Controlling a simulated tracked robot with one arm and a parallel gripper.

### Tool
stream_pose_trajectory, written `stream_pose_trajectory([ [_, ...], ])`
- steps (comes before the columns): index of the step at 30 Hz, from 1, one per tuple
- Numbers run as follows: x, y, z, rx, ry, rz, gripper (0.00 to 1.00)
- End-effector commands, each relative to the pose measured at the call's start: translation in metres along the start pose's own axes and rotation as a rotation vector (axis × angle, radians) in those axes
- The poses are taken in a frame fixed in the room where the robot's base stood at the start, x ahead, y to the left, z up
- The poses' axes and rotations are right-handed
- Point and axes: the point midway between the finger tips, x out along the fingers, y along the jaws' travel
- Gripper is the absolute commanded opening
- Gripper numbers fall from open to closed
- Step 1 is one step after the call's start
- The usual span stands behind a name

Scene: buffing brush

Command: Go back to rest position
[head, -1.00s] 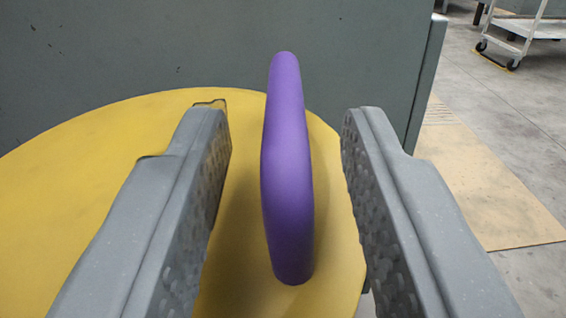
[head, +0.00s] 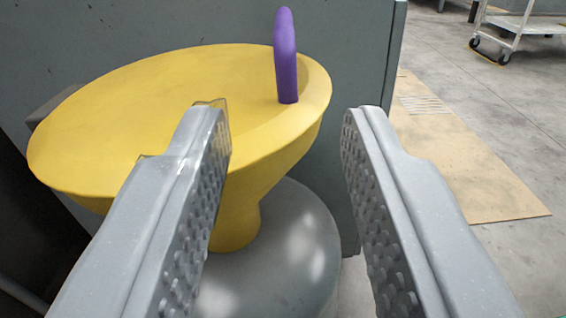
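My gripper (head: 286,135) is open, with its two grey studded fingers wide apart and nothing between them. A purple rounded piece (head: 286,62) stands upright at the right side of the yellow bowl-shaped part (head: 150,85). The purple piece is beyond my fingertips and apart from them. The yellow part narrows below to a stem that meets a rounded grey base (head: 300,240). My left finger hides some of the yellow part and the base.
A grey-green panel (head: 350,60) stands behind the yellow part. To the right is open concrete floor with a tan mat (head: 460,160). A white cart (head: 520,25) on wheels stands far off at the upper right.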

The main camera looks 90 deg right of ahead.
Motion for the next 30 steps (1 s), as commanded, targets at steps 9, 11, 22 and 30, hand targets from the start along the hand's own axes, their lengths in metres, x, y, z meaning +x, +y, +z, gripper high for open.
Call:
stream_pose_trajectory([
  [9,0.001,-0.005,-0.009,-0.018,-0.016,-0.012,0.33],
  [11,0.002,-0.01,-0.018,-0.038,-0.033,-0.026,0.33],
  [22,0.008,-0.039,-0.095,-0.242,-0.194,-0.165,0.33],
  [30,0.006,-0.045,-0.151,-0.372,-0.305,-0.302,0.33],
])
